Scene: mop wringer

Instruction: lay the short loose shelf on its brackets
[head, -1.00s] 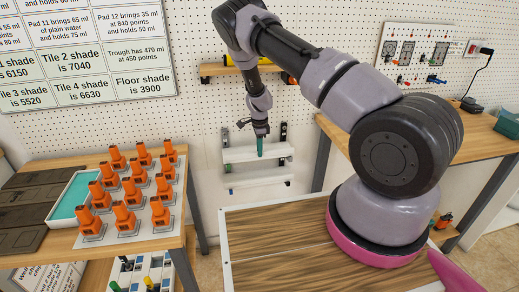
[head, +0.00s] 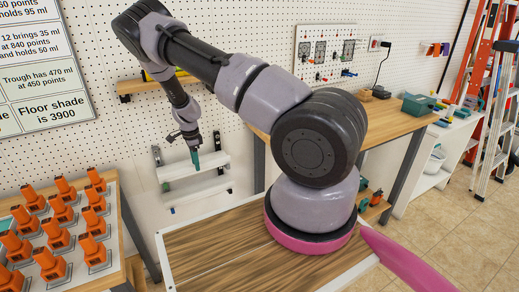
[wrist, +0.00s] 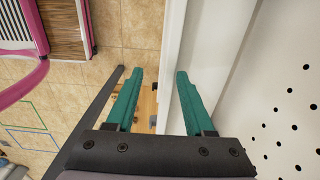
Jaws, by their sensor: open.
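A short white shelf board (head: 205,167) is at the pegboard wall, left of my arm in the head view. Dark brackets stand at its left (head: 157,155) and right (head: 217,141) ends. A second white board (head: 205,191) is just below it. I cannot tell which board is loose, or whether the upper one rests on its brackets. My gripper (head: 195,157) points down at the upper board's middle. In the wrist view its teal fingers (wrist: 158,75) are open, with a white board edge (wrist: 171,45) between them, close to the right finger.
A table with orange tools (head: 57,227) stands at the left. A wooden wall shelf (head: 150,84) is above the brackets. A workbench (head: 375,127) is at the right, with ladders (head: 497,120) beyond. A wood-topped surface (head: 225,250) lies in front.

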